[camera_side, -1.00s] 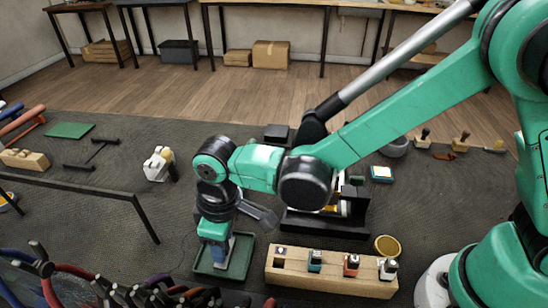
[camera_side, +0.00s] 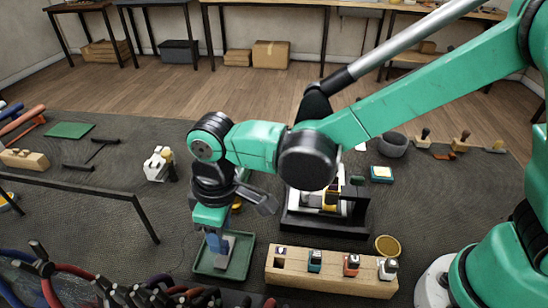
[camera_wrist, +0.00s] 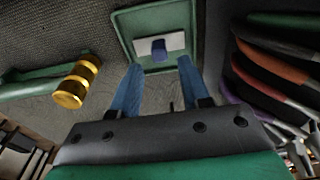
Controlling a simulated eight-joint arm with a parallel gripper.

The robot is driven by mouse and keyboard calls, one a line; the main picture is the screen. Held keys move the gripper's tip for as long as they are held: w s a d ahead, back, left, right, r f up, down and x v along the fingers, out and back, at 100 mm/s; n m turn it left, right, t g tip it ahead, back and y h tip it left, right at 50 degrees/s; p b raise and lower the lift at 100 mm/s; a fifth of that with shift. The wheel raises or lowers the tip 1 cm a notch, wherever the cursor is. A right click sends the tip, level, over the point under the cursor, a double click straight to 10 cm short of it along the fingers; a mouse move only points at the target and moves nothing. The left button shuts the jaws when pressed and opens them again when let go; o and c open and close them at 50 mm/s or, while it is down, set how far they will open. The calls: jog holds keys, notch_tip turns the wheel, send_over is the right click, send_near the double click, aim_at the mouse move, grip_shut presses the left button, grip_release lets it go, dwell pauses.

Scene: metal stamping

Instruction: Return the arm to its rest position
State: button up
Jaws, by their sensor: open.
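My gripper (camera_side: 217,240) hangs over the green tray (camera_side: 240,264) in the side view, pointing down, with blue fingers. In the wrist view my gripper (camera_wrist: 158,75) shows its two fingers spread apart with nothing between them. Beyond the fingertips, a pale metal plate (camera_wrist: 176,42) lies in the green tray (camera_wrist: 124,22), with a small dark blue piece (camera_wrist: 158,50) on it. The plate is partly hidden behind the fingers in the side view.
A wooden block (camera_side: 325,279) holding several small stamps stands right of the tray. A black-based press (camera_side: 325,224) is behind it. A round brass dish (camera_side: 387,245) sits at right. A brass-headed hammer (camera_wrist: 77,82) shows in the wrist view.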

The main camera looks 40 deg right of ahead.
jog(key=shift+r, duration=0.1)
dwell(0.3)
jog(key=s+d+r+m+t, duration=0.1)
jog(key=d+r+m+t, duration=0.2)
jog(key=d, duration=0.8)
jog(key=s+d+r+m+t, duration=0.2)
jog(key=d+r+m, duration=0.3)
jog(key=d, duration=0.6)
jog(key=shift+s+d+r+m+t+h, duration=0.15)
jog(key=shift+d+r+m+t+h, duration=0.15)
jog(key=shift+m+t, duration=0.3)
